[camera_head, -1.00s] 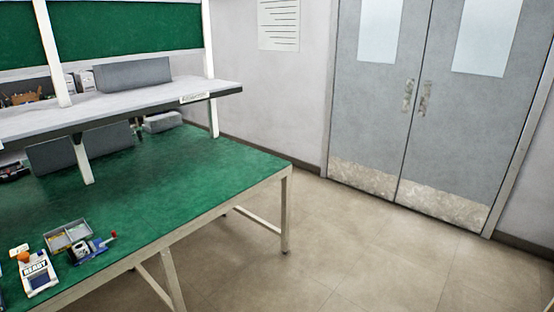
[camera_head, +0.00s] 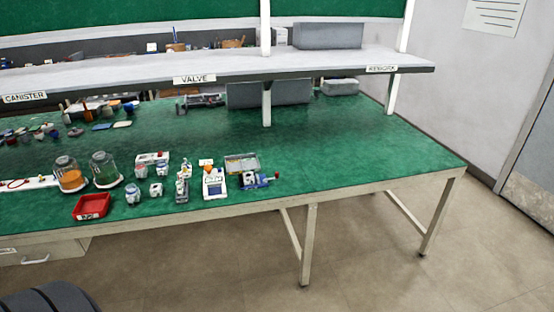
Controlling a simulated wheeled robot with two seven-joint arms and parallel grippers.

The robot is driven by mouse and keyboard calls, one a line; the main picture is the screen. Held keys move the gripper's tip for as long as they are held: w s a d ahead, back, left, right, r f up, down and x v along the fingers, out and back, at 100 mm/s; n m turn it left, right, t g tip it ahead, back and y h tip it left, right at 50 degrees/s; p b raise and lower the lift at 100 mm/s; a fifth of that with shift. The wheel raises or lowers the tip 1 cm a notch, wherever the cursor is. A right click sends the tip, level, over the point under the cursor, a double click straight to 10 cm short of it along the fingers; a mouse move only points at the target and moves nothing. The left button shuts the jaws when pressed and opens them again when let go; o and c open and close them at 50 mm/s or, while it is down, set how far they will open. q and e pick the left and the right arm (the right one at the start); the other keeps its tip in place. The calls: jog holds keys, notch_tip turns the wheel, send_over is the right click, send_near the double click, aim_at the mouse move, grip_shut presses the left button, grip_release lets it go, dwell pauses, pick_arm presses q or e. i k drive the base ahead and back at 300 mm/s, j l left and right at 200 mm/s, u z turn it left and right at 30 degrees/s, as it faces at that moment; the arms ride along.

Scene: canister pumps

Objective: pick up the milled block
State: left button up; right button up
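I cannot tell for sure which item is the milled block. Several small white-and-grey parts stand near the front of the green workbench (camera_head: 350,150), among them one with a blue part (camera_head: 133,195) and a taller one (camera_head: 183,186). They are too small to tell apart. Beside them are a white device with an orange top (camera_head: 214,184), a grey compartment tray (camera_head: 242,164) and a blue tool with a red end (camera_head: 260,181). Neither of my grippers is in view.
A shelf (camera_head: 330,62) with labels overhangs the bench's back. The bench's right half is mostly clear. Open floor (camera_head: 370,265) lies in front.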

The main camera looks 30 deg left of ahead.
aim_at(248, 178)
jog(key=u, duration=1.2)
jog(key=i+l, duration=0.15)
jog(key=l, duration=0.2)
jog(key=u, duration=0.05)
